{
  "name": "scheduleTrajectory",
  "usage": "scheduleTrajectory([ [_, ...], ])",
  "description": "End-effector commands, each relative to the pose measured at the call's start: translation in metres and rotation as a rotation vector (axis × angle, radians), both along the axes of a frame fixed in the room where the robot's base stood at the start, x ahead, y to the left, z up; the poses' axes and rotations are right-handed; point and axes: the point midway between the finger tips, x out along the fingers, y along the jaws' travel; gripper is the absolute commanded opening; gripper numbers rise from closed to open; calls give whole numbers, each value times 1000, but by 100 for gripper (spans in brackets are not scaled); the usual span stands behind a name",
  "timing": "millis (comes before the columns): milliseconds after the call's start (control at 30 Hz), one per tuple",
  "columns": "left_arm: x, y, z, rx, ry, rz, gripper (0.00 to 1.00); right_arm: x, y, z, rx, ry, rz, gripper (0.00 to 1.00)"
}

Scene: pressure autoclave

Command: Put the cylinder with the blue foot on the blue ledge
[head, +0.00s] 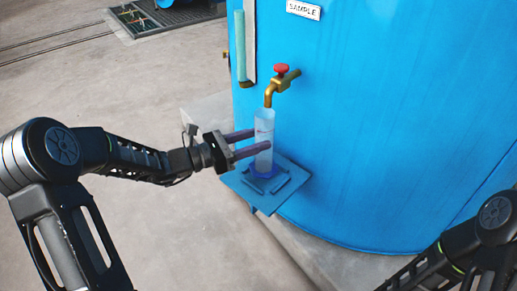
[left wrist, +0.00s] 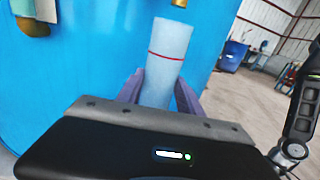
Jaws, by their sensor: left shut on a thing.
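The clear cylinder (head: 264,128) with the blue foot (head: 264,172) stands upright at the blue ledge (head: 290,190), under the brass tap (head: 270,92). Its foot appears to be on or just above the ledge; I cannot tell whether they touch. My left gripper (head: 266,140) is shut on the cylinder at mid-height, one finger on each side. In the left wrist view the cylinder (left wrist: 168,55) shows a red ring and stands between the purple fingers; its foot is hidden there. My right arm shows at the lower right of the head view, but its gripper is out of frame.
The big blue tank (head: 380,130) rises right behind the ledge. The tap has a red knob (head: 282,69) and its spout is close above the cylinder's mouth. A sight tube (head: 240,46) is on the tank to the left.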

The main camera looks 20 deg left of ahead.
Motion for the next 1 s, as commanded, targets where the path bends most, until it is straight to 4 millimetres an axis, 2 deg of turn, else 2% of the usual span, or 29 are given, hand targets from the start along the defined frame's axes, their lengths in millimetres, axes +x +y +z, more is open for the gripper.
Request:
scheduleTrajectory([
  [67, 6, -9, -1, -2, -2, -4, 0, 1, 0, -5, -1, -1, -2, 36],
  [200, 6, -7, -28, -3, 2, -1, 0, 3, 0, -20, -2, -7, -5, 36],
  [267, 6, -8, -34, -3, 0, -1, 0, 3, 0, -23, -2, -8, -5, 36],
  [667, 5, -7, -37, -1, -1, -1, 0, 4, 0, -23, -3, -10, -6, 36],
  [700, 5, -7, -38, -1, -1, -1, 44, 4, 0, -23, -3, -10, -6, 36],
  [933, 5, -7, -37, -1, -1, -1, 62, 4, 0, -23, -3, -10, -6, 36],
  [1000, 5, -7, -37, -1, -1, -1, 65, 4, 0, -23, -3, -10, -6, 36],
])
